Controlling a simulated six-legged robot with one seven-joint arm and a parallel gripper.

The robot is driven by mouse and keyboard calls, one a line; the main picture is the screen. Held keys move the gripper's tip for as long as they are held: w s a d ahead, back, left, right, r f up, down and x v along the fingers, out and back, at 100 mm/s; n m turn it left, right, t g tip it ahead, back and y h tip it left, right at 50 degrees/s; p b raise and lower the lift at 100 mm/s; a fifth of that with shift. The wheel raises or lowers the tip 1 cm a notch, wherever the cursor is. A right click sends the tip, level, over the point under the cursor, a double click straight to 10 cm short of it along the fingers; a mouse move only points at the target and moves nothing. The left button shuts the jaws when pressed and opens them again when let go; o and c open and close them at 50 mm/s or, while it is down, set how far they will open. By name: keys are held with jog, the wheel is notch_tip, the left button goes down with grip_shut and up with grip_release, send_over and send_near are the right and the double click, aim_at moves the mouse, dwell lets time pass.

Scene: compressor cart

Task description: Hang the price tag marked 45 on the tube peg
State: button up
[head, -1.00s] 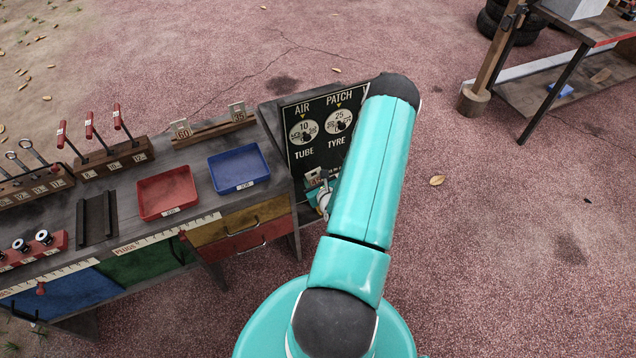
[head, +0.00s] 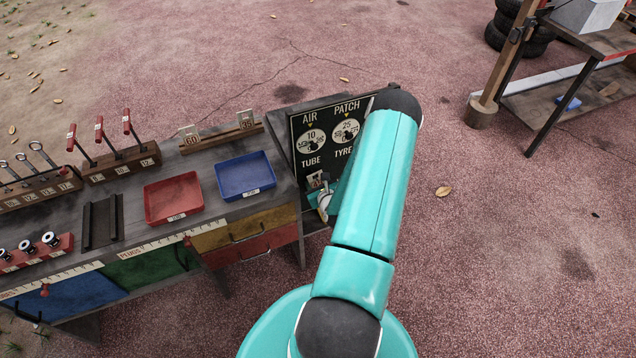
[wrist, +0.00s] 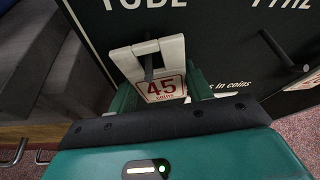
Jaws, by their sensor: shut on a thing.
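The price tag marked 45 (wrist: 165,88) is white with red figures and has an open window in its upper part. My gripper (wrist: 162,92) is shut on it, one green finger at each side. The dark tube peg (wrist: 148,66), below the word TUBE on the black price board (wrist: 215,28), shows within the tag's window. I cannot tell how far the tag is along the peg. In the head view, the tag (head: 315,180) and gripper (head: 324,197) are small at the board's lower left, partly hidden by my arm.
A second peg (wrist: 277,50) juts out below TYRE on the right. Left of the board, the bench holds a blue tray (head: 245,190), a red tray (head: 173,198) and a wooden rack (head: 222,138) with tags 60 and 35. Open ground lies to the right.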

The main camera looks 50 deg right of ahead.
dwell(0.4)
jog(key=o, duration=1)
jog(key=v, duration=1.3)
jog(key=shift+s+a+r, duration=0.15)
jog(key=shift+s+a, duration=0.05)
jog(key=shift+s, duration=0.15)
